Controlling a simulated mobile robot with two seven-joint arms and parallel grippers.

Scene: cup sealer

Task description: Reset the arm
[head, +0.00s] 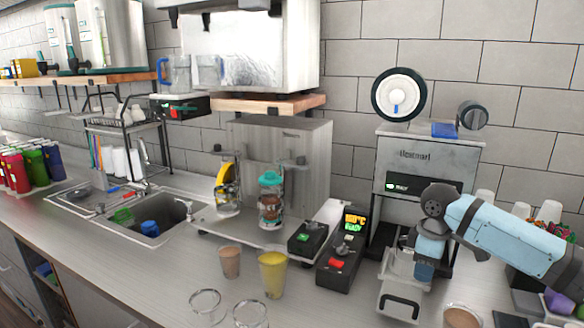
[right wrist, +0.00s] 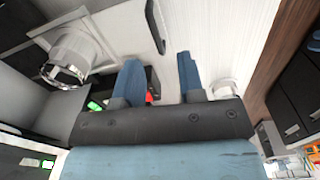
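The grey cup sealer (head: 420,155) stands on the counter at the right of the head view, with a round film roll on top and a lit green display. Its tray (head: 395,295) with a black handle sticks out at the front. In the right wrist view the handle (right wrist: 155,28) lies beyond the fingers, and a ring-shaped holder (right wrist: 70,58) shows at upper left. My right gripper (head: 425,270) points down beside the tray. In the right wrist view its blue fingers (right wrist: 160,75) are apart with nothing between them. My left gripper is not in view.
A yellow cup (head: 272,275) and a brown cup (head: 229,262) stand mid-counter beside a black control box (head: 343,255). Empty glasses (head: 250,314) stand at the front edge. A brown-filled cup (head: 462,317) is at the lower right. The sink (head: 150,222) is at left.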

